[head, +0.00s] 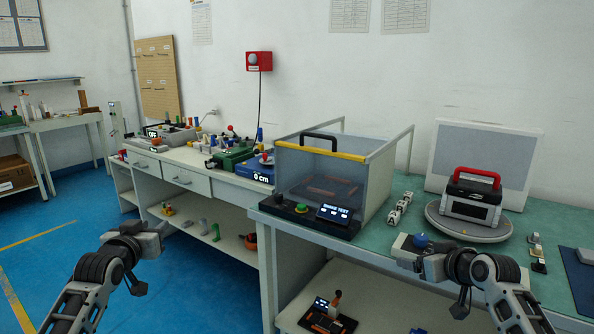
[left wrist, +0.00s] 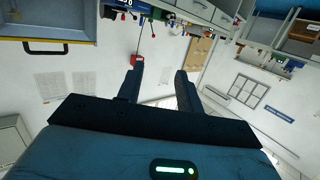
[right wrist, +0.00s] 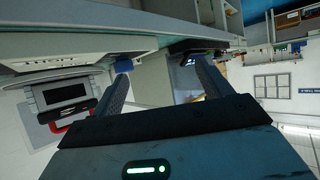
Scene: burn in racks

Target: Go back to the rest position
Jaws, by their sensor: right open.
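My left gripper (head: 160,232) is at the left front in the head view, over the blue floor and clear of the benches. In the left wrist view its two fingers (left wrist: 158,82) stand apart with nothing between them. My right gripper (head: 420,262) is at the lower right in the head view, by the front edge of the green-topped bench (head: 400,282). In the right wrist view its fingers (right wrist: 160,72) are spread and empty. The right wrist hides part of the bench edge.
A clear box with a yellow edge (head: 320,152) stands on the bench. Right of it are white lettered cubes (head: 399,208), a blue knob (head: 420,241) and a red-handled device (head: 472,200) on a round plate. Another bench (head: 180,158) stands behind left. The blue floor (head: 190,285) is free.

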